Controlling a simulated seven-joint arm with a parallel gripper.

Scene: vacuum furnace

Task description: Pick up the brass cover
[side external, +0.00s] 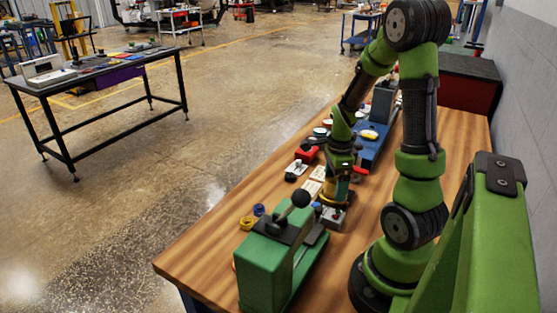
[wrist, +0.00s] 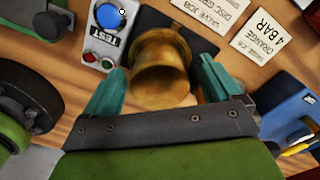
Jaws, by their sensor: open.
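The brass cover (wrist: 160,72) is a rounded, bell-like brass piece with a wide rim, in the upper middle of the wrist view. It is over a dark square patch on the wooden bench. My gripper (wrist: 159,66) is open, with one teal finger on each side of the cover. A narrow gap seems to show beside each finger; I cannot tell whether either touches it. In the side external view my gripper (side external: 335,192) is low over the bench, and the cover is hard to make out there.
A grey TEST box (wrist: 101,40) with blue, green and red buttons is close left of the cover. Label cards (wrist: 262,38) lie to the right. A blue device (wrist: 288,108) is at the right edge. A green machine (side external: 268,262) stands at the bench's front.

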